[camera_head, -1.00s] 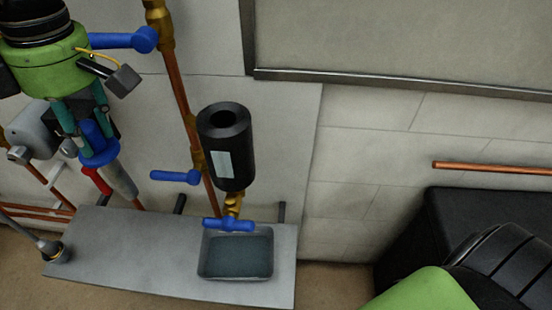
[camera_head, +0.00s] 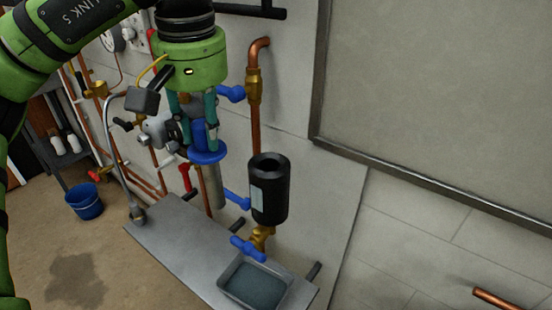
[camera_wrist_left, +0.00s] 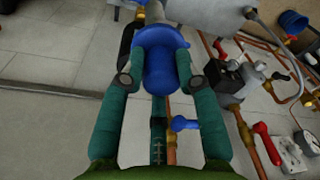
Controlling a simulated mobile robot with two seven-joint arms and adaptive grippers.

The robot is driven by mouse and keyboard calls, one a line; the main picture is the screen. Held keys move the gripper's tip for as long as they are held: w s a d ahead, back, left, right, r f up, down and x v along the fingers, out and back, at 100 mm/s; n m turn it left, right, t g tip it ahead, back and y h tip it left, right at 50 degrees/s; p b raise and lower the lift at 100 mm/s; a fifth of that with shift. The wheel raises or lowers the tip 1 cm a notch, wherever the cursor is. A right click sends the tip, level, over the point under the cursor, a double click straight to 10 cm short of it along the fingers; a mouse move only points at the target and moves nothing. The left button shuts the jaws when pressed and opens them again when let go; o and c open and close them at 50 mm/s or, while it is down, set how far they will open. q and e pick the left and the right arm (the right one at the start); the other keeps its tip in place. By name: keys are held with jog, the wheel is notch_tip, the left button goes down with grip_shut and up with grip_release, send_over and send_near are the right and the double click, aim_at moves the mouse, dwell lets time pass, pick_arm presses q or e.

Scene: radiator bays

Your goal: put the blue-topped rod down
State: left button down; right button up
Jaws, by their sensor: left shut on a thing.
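The blue-topped rod has a wide blue collar (camera_head: 207,156) and a plain grey shaft (camera_head: 213,188) hanging below it, close to upright. My left gripper (camera_head: 205,138) is shut on its blue top and holds it above the grey shelf (camera_head: 178,238). In the left wrist view the blue top (camera_wrist_left: 163,62) sits between the two teal fingers, and part of the grey shaft (camera_wrist_left: 155,12) shows beyond it. The rod's lower end is in front of the wall pipes, near the shelf's back edge; I cannot tell if it touches anything. My right gripper is not in view.
A black cylinder (camera_head: 269,195) on a brass valve stands just right of the rod, above a grey tray (camera_head: 255,284) on the shelf. Blue-handled valves (camera_head: 236,199) and copper pipes (camera_head: 254,125) are close by. A blue bucket (camera_head: 85,201) stands on the floor at left.

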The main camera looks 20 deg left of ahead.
pick_arm(q)
jog(key=w+d+p, duration=0.4)
jog(key=w+d, duration=0.1)
jog(key=w, duration=0.9)
notch_tip(320, 180, down, 11)
jog(key=p, duration=0.2)
jog(key=shift+d+f, duration=0.2)
jog(key=shift+d, duration=0.05)
jog(key=shift+f, duration=0.25)
jog(key=c, duration=0.9)
grip_release()
jog(key=shift+r, duration=0.15)
